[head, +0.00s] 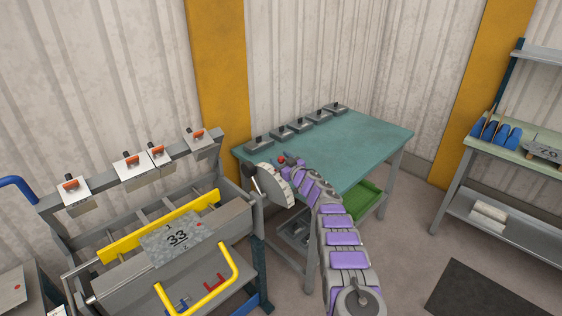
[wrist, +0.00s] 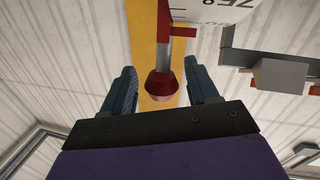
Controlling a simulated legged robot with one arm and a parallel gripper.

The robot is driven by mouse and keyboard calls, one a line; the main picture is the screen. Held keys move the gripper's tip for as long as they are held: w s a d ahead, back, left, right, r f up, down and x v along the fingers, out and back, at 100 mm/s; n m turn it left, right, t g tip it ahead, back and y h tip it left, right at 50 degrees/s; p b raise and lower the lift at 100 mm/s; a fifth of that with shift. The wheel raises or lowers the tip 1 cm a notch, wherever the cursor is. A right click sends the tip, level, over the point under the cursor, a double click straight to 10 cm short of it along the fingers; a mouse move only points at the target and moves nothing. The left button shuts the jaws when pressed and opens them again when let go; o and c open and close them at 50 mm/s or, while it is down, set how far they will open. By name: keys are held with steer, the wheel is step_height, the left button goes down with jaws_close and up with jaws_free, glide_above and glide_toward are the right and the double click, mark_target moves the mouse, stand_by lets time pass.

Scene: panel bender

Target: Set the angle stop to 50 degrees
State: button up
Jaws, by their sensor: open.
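The angle stop is a white graduated disc (head: 272,186) on the right end of the panel bender (head: 165,255). A red knob (head: 282,160) shows beside the disc's top edge, close to my gripper (head: 291,163). In the wrist view, the red knob (wrist: 160,87) on its grey lever (wrist: 163,50) lies between the two fingers of my gripper (wrist: 162,88), which are open with a gap on both sides. Part of the scale (wrist: 215,10) and a red pointer (wrist: 183,32) show at the top. The angle set cannot be read.
A green-topped table (head: 350,150) with several dark blocks (head: 280,131) stands behind my arm. The bender carries a yellow bar (head: 160,226), a plate marked 33 (head: 177,238) and a yellow handle (head: 232,285). Shelving (head: 500,215) stands at right; a dark mat (head: 480,288) lies on the floor.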

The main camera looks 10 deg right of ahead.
jaws_close()
stand_by(0.4)
steer(key=shift+f, duration=0.1)
